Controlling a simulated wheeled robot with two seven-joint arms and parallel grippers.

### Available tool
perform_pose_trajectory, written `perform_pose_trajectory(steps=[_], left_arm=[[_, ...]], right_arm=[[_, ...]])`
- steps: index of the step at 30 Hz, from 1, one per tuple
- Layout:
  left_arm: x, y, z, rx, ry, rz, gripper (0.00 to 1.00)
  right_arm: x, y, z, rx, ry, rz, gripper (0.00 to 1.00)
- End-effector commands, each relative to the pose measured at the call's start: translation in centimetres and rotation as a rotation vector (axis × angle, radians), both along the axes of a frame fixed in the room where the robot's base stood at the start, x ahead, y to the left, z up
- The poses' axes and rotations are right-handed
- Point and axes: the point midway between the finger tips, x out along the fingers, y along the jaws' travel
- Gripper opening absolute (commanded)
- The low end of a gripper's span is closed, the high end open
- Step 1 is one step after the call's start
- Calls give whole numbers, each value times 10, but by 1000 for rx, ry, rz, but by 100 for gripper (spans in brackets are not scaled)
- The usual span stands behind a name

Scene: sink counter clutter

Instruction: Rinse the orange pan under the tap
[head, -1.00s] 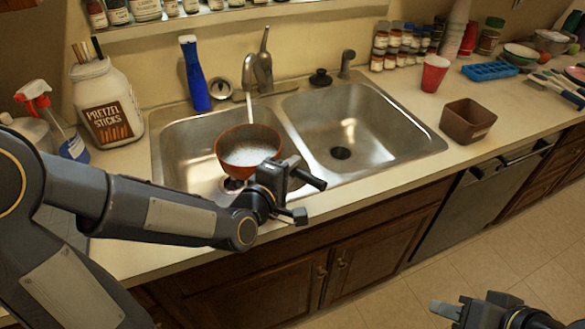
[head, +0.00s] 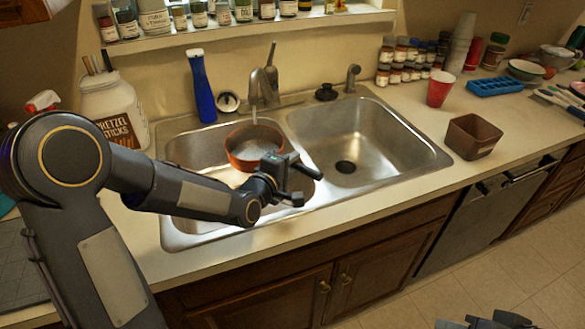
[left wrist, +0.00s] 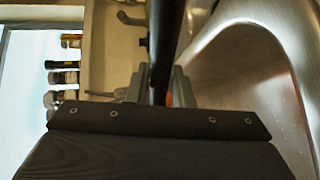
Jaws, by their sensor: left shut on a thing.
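The orange pan (head: 240,152) is over the left sink basin (head: 190,150), under the tap (head: 264,84). A thin pale stream (head: 254,115) falls from the spout into it, and whitish water shows inside. My left gripper (head: 284,172) is shut on the pan's dark handle at the pan's near right side. In the left wrist view the dark handle (left wrist: 166,40) runs between the fingers, with a sliver of orange behind. The pan's underside is hidden. My right gripper (head: 490,322) shows only in part at the bottom edge, so its opening is unclear.
The right basin (head: 350,135) is empty. A blue bottle (head: 201,88) and the pretzel jar (head: 112,105) stand left of the tap. A brown square container (head: 472,137) and a red cup (head: 439,88) stand right of the sink. The front counter edge is clear.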

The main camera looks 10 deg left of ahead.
Motion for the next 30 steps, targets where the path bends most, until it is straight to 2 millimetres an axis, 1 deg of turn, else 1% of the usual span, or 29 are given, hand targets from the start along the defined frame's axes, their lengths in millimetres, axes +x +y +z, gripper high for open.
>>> perform_pose_trajectory(steps=[1,3,6,15,21,30], left_arm=[[5,2,0,1,-4,2,0],[12,4,-4,1,-7,1,0],[20,7,-6,1,-8,1,0],[43,14,-11,0,-6,1,0],[50,16,-11,2,-7,-1,0],[51,17,-11,1,-6,0,0]], right_arm=[[0,0,1,0,0,0,36],[0,0,-6,0,0,0,36],[0,0,-11,0,0,0,36],[0,0,-22,0,0,0,36],[0,0,-24,0,0,0,36],[0,0,-24,0,0,0,36]])
